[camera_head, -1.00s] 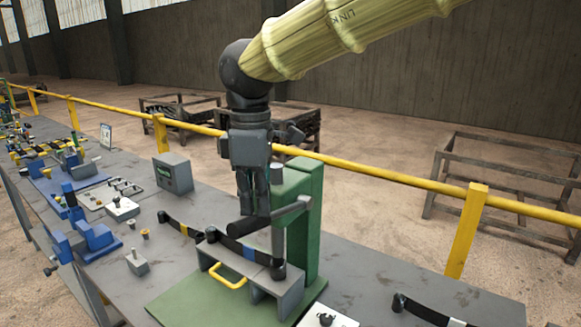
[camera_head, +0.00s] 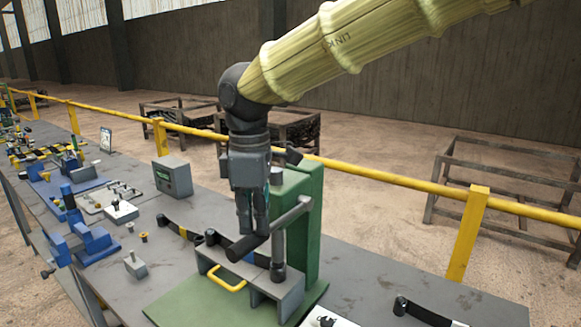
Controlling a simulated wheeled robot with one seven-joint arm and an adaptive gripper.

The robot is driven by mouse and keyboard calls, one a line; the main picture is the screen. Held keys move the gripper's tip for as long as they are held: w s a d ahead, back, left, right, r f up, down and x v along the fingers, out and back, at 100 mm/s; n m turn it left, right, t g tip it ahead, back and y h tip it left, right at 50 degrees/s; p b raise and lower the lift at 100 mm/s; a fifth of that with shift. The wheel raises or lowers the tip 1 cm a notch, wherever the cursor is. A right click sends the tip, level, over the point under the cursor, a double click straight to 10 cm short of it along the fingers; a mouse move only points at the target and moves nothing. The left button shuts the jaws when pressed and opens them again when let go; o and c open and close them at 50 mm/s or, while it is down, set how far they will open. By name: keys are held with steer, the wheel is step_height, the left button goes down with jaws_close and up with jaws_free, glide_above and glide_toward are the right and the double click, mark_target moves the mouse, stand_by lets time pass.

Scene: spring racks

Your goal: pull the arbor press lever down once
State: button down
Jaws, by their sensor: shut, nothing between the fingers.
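The arbor press has a green column (camera_head: 301,222) on a green base (camera_head: 174,306). Its grey lever (camera_head: 286,218) slopes down to the left from the column to a dark cylindrical grip (camera_head: 243,250). My gripper (camera_head: 253,233) is shut and points straight down, with its fingertips right at the top of the grip. They look to be touching it, and nothing is between the fingers. The press ram (camera_head: 278,262) stands over a grey fixture (camera_head: 285,294) with a yellow handle (camera_head: 229,285). My gripper's body hides part of the column.
The grey bench (camera_head: 375,262) carries a dark strip (camera_head: 425,312) at front right. A small grey-green box (camera_head: 173,175) and blue fixtures (camera_head: 96,237) stand to the left. A yellow rail (camera_head: 390,177) runs behind the bench.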

mark_target(257, 240)
steer(key=shift+f, duration=0.5)
steer(key=shift+w+d+f+b, duration=0.1)
steer(key=shift+f+b, duration=0.4)
steer(key=shift+f, duration=1.35)
steer(key=shift+d+r, duration=0.1)
steer(key=shift+r, duration=0.05)
steer(key=shift+w+r+p, duration=0.25)
steer(key=shift+r+p, duration=0.4)
steer(key=shift+r, duration=0.1)
steer(key=shift+w+d+r+p, duration=0.15)
steer(key=shift+w+r+p, duration=0.05)
steer(key=shift+r+p, duration=0.5)
steer(key=shift+w+d+r+p, duration=0.2)
steer(key=shift+r+p, duration=0.4)
steer(key=shift+r, duration=0.2)
steer(key=shift+w+d+r+p, duration=0.1)
steer(key=shift+w+r+p, duration=0.1)
steer(key=shift+r+p, duration=0.5)
steer(key=s+a+r+p, duration=0.2)
steer(key=s+a+r, duration=0.2)
steer(key=s, duration=0.6)
steer(key=shift+a+p, duration=0.35)
steer(key=shift+a, duration=1)
